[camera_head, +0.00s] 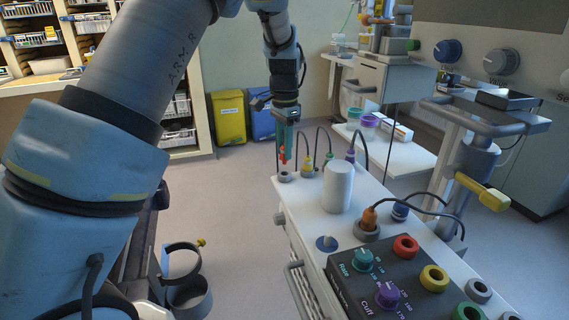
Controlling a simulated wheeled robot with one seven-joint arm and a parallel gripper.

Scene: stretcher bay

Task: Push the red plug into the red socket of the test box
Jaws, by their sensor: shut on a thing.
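My gripper (286,147) points down over the far left corner of the white cart top. It is shut on the red plug (282,155), of which only a small red part shows between and beside the fingers. The plug is upright just above a grey ring holder (285,176); I cannot tell whether its lower end is clear of it. The dark test box (345,288) is at the near right end of the cart. Its red socket (405,246) is an open ring at the box's far edge, well away from my gripper.
Yellow, purple, orange and blue plugs with dark cables stand on the white cart top (312,205). A white cylinder (339,187) stands between my gripper and the test box. The box also has a yellow socket (433,278), a green socket (467,312) and two knobs.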

